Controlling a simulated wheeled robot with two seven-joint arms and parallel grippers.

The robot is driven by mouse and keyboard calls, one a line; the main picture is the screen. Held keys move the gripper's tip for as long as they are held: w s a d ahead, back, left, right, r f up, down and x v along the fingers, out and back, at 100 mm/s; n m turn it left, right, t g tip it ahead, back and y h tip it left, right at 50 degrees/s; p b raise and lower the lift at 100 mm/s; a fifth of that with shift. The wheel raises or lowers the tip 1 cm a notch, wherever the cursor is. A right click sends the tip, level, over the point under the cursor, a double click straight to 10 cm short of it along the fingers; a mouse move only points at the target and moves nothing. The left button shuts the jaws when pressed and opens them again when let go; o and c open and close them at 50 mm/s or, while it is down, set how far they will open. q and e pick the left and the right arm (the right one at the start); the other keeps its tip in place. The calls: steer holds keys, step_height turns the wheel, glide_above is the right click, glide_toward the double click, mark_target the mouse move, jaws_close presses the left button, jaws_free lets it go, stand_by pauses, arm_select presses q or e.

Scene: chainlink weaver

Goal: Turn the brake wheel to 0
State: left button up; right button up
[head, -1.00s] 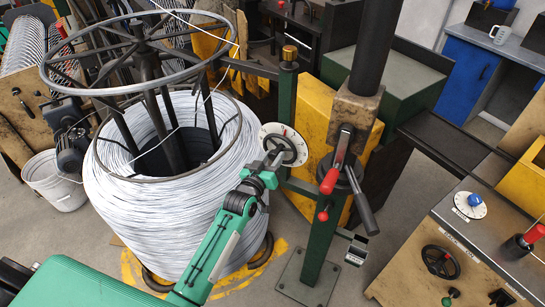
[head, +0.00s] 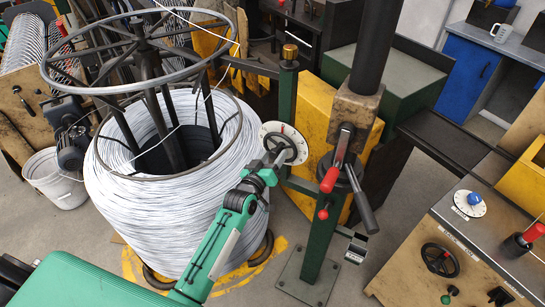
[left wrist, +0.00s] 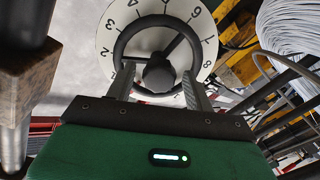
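The brake wheel (head: 287,149) is a small dark handwheel in front of a white numbered dial (head: 270,130), beside the big wire coil. In the left wrist view the wheel (left wrist: 119,48) fills the top middle, with the dial (left wrist: 203,25) behind it and a dark spoke running up and right from the hub. My left gripper (left wrist: 158,72) is at the wheel, its two fingers apart on either side of the hub; it also shows in the head view (head: 268,165). Whether the fingers touch the spokes is unclear. My right gripper is out of view.
The white wire coil (head: 165,220) stands close on the left. A green post (head: 322,240) with red-tipped levers (head: 330,180) stands close on the right. A bench (head: 445,215) with a blue-knobbed dial and another black handwheel (head: 440,260) is further right.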

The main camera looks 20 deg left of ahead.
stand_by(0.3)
arm_select(q)
steer(key=s+a+b, duration=0.2)
steer(key=s+b, duration=0.2)
steer(key=s, duration=0.9)
steer(key=shift+s+r, duration=0.2)
steer(key=shift+s, duration=0.1)
steer(key=shift+a, duration=0.1)
